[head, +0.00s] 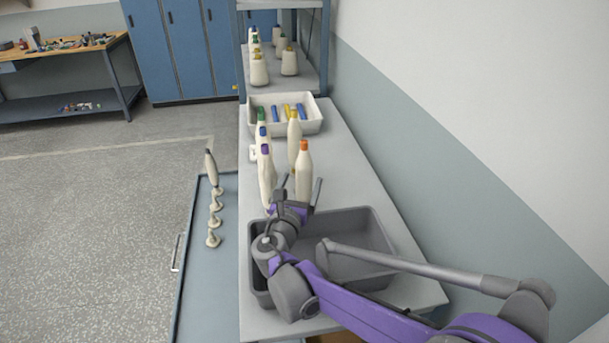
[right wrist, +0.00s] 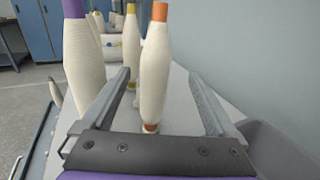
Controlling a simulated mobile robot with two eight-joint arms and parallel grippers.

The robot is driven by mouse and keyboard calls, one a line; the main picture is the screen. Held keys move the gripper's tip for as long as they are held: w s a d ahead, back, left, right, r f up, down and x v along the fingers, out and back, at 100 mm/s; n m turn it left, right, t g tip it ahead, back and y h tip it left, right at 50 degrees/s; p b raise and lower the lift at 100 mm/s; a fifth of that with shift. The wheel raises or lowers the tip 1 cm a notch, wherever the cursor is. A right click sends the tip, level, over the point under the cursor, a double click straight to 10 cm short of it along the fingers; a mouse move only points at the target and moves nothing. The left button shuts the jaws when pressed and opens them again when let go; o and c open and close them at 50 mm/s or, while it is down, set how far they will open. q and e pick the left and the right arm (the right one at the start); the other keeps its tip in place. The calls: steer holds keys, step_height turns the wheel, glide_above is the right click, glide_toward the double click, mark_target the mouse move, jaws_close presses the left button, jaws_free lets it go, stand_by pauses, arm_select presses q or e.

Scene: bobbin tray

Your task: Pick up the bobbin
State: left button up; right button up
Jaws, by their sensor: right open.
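Several cream bobbins with coloured tops stand upright on the grey table. The orange-topped bobbin (head: 304,172) is the nearest on the right; in the right wrist view the orange-topped bobbin (right wrist: 155,68) stands ahead, between the lines of the fingers. A purple-topped bobbin (head: 266,172) stands to its left, also seen in the right wrist view (right wrist: 84,62). A yellow-topped bobbin (head: 294,138) stands behind. My right gripper (head: 299,190) is open and empty, with its fingers in front of the orange-topped bobbin. Whether they reach around it is unclear. My left gripper is not in view.
A grey bin (head: 352,222) lies under my right arm. A white tray (head: 265,126) with coloured bobbins or tubes is farther back. Several pegs (head: 214,222) stand on the blue surface at left, with one bobbin (head: 211,167). A wall borders the table's right.

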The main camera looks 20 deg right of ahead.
mark_target(302, 172)
steer(key=x, duration=0.5)
steer(key=shift+w+p, duration=0.35)
steer(key=shift+w, duration=0.1)
steer(key=shift+a, duration=0.1)
jaws_close()
